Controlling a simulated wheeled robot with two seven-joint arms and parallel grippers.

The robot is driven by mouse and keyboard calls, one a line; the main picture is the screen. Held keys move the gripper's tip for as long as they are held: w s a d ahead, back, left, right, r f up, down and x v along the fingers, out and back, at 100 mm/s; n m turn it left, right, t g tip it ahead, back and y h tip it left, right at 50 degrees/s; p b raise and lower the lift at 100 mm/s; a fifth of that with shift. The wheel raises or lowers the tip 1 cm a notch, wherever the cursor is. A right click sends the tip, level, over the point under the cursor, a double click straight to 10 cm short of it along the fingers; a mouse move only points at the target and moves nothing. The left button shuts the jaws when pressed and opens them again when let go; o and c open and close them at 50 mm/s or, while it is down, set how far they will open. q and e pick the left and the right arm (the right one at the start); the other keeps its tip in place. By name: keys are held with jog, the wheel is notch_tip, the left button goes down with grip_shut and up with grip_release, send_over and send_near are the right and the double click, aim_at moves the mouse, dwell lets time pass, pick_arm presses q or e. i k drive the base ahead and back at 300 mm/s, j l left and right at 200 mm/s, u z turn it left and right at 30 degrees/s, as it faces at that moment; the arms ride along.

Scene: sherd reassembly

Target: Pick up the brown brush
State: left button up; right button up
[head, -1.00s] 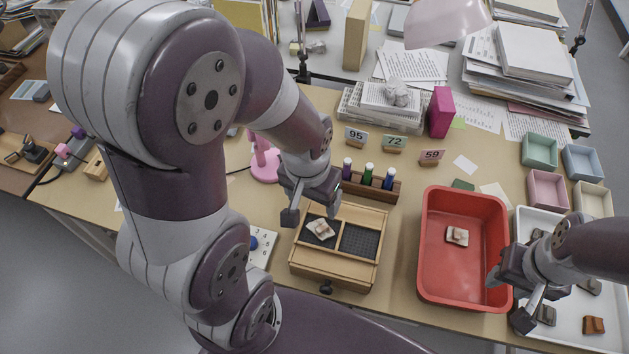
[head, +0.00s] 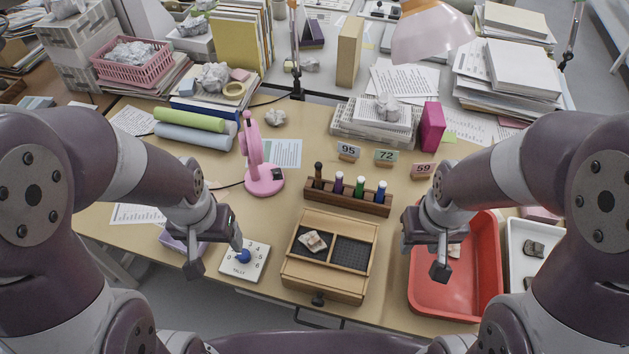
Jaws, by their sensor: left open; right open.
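The brown brush (head: 318,172) stands upright at the left end of a wooden rack (head: 347,202), beside a purple, a green and a blue one. My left gripper (head: 215,254) is open and empty over the table's front left, near the tally dial and well to the left of the rack. My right gripper (head: 423,248) is open and empty above the left edge of the red bin, to the right of the rack and nearer me. The lower end of the brown brush is hidden in the rack.
A wooden box (head: 326,280) holding a sherd (head: 312,241) stands in front of the rack. A pink lamp (head: 262,175) stands left of it. The red bin (head: 455,297) and a white tray (head: 520,228) are at the right. Number cards (head: 386,157) stand behind the rack.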

aim_at(318, 165)
jog(key=i+j+u, duration=0.15)
jog(key=j, duration=0.25)
jog(key=i+j+u, duration=0.15)
jog(key=j, duration=0.25)
jog(key=i+j+u, duration=0.15)
jog(key=j, duration=0.2)
jog(key=i, duration=0.05)
